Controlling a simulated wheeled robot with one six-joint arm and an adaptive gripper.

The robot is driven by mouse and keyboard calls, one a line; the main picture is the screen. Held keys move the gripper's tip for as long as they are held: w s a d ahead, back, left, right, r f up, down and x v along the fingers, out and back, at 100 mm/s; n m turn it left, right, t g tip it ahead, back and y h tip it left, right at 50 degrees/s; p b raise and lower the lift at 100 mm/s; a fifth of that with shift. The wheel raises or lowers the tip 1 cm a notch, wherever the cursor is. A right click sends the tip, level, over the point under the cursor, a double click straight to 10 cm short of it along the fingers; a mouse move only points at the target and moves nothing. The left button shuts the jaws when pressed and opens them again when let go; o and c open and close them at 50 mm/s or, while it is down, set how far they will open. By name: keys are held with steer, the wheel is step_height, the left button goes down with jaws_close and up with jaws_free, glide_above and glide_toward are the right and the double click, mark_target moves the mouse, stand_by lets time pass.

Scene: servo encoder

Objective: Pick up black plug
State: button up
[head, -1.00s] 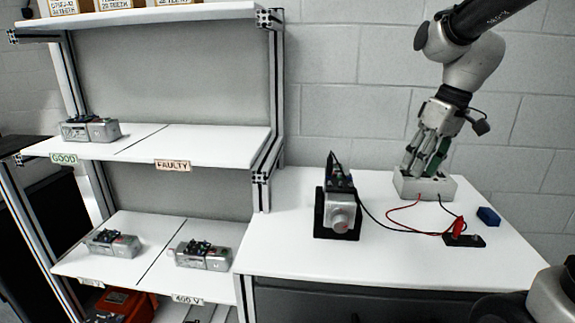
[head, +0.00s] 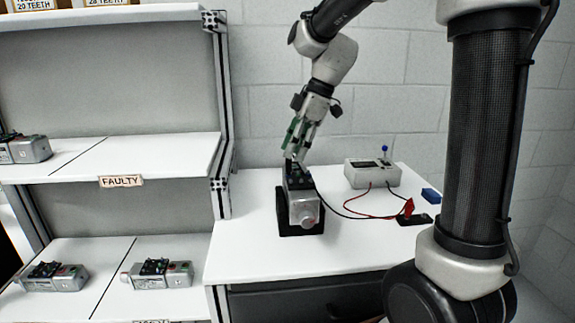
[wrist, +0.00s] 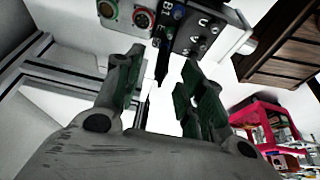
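The black plug (wrist: 162,62) shows in the wrist view as a slim, dark, pointed piece at the motor's face, in the gap between my fingers. My gripper (wrist: 160,75) is open around it, with a finger on either side; I see no contact. In the head view my gripper (head: 295,153) points down at the top of the grey servo motor (head: 303,208). The motor sits in a black stand on the white table. In the head view the plug cannot be made out behind the fingers.
A grey tester box (head: 373,174) with a blue-topped pin stands behind right. Red and black leads run to a red clip (head: 408,207) on a black base. A blue block (head: 431,195) lies at the right. Shelves (head: 120,155) with more motors stand left.

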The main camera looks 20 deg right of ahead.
mark_target(288, 160)
steer(key=shift+x, duration=2)
steer(key=shift+s, duration=0.1)
jaws_close()
steer(key=shift+r, duration=0.2)
